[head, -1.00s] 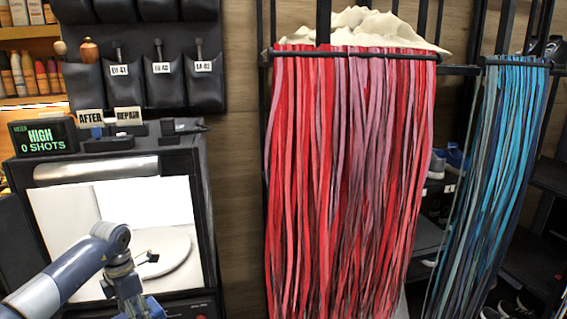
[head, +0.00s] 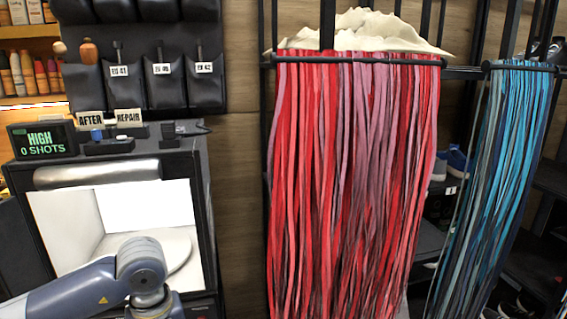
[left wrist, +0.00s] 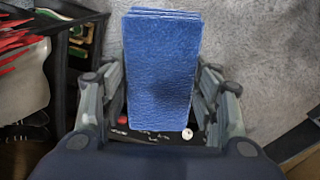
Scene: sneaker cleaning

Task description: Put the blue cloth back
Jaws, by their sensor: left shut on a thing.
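The blue cloth (left wrist: 161,62) shows in the left wrist view as a folded, layered, textured block. My left gripper (left wrist: 161,88) is shut on it, with one finger on each long side. In the head view my left arm comes in at the lower left, but its gripper and the cloth are out of the picture. My right gripper is in neither view.
Red strips (head: 350,180) and blue strips (head: 495,190) hang from dark rails at the right. A lit white photo box (head: 150,218) stands behind my left arm. A grey rug (left wrist: 265,60) shows in the left wrist view, beside a dark-framed rack (left wrist: 66,70).

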